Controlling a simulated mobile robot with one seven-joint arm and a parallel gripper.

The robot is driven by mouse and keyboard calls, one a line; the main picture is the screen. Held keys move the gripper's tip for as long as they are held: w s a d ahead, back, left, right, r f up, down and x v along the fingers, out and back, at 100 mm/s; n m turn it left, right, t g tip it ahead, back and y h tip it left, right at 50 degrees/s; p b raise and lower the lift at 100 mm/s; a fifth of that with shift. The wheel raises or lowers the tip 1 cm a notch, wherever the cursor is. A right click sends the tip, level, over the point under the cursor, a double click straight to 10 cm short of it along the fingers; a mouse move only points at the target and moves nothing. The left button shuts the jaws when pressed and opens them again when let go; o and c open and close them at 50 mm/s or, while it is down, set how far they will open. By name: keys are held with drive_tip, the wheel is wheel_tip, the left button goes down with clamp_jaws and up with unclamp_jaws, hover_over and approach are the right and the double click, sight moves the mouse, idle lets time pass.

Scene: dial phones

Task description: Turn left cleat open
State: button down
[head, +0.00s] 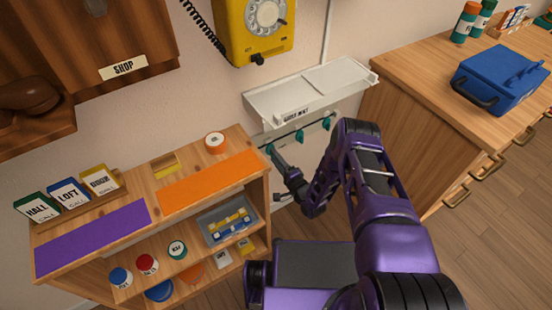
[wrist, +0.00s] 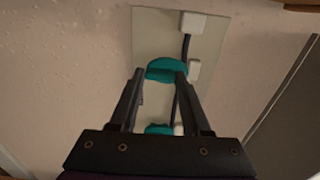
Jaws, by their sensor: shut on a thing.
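The left cleat (head: 269,149) is a small teal piece at the left end of a row of teal cleats on a pale wall plate, below a white shelf. My gripper (head: 275,155) reaches it from the lower right. In the wrist view, the teal cleat (wrist: 167,68) sits between the two black fingertips (wrist: 160,76), and my gripper is shut on it. The fingers hide its sides, so its exact turn is hard to tell. The middle cleat (head: 299,136) and right cleat (head: 327,123) show apart from my gripper.
A dark cord (wrist: 187,48) runs along the plate past white blocks (wrist: 193,22). The white shelf (head: 310,91) juts out above the cleats. A wooden shelf unit (head: 262,190) stands left, and a wooden counter (head: 420,75) with a blue box (head: 498,78) stands right.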

drive_tip(key=shift+n, duration=0.4)
drive_tip(key=n, duration=2.2)
drive_tip(key=shift+a+f+n, duration=0.1)
drive_tip(key=shift+a+n, duration=0.05)
drive_tip(key=shift+n, duration=0.15)
idle(0.4)
drive_tip(key=shift+c, duration=1.8)
unclamp_jaws()
drive_tip(key=shift+s, duration=0.1)
